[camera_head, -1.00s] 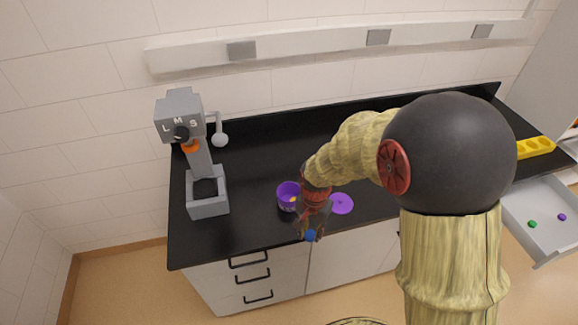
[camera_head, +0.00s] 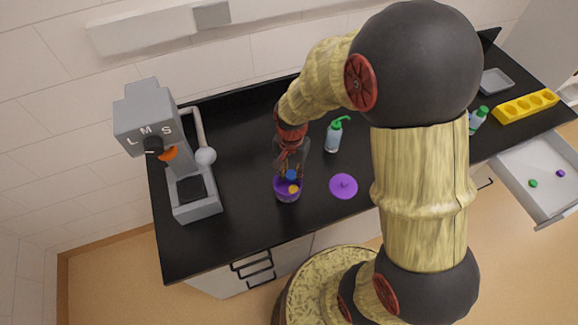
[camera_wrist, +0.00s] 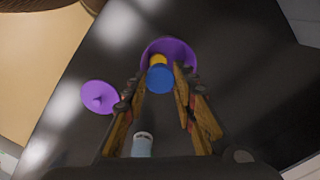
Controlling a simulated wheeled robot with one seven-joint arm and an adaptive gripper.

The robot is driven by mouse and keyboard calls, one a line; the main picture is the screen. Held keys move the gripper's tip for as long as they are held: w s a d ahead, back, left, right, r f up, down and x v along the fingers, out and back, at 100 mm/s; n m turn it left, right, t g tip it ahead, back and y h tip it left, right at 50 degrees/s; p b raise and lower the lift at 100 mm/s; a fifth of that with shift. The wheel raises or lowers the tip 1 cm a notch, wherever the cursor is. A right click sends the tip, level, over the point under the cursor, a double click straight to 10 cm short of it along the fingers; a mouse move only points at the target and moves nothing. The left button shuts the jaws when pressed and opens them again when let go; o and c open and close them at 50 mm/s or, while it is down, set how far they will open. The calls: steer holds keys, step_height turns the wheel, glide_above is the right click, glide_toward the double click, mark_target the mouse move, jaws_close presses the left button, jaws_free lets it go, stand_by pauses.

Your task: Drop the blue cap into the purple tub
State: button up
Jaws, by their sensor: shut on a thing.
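The purple tub (camera_head: 288,194) stands on the black worktop between the grey machine and a purple lid. It also shows in the wrist view (camera_wrist: 183,50), with a yellow thing (camera_wrist: 158,60) in it. My gripper (camera_head: 290,172) is above the tub, pointing down, shut on the blue cap (camera_head: 291,175). In the wrist view the blue cap (camera_wrist: 160,79) is between the fingertips and overlaps the tub's opening. I cannot tell how far the cap is above the rim.
The purple lid (camera_head: 343,186) lies right of the tub. A green-topped pump bottle (camera_head: 333,135) stands behind it. The grey machine (camera_head: 190,190) is at left. At right are a yellow holder (camera_head: 527,106) and an open drawer (camera_head: 540,170) with small green and purple caps.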

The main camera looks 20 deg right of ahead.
mark_target(291, 180)
steer(key=shift+f+b, duration=1.9)
steer(key=shift+f, duration=0.8)
steer(key=o, duration=0.7)
steer(key=shift+o, duration=0.3)
steer(key=shift+r, duration=0.15)
step_height(291, 180, up, 12)
steer(key=shift+f, duration=0.1)
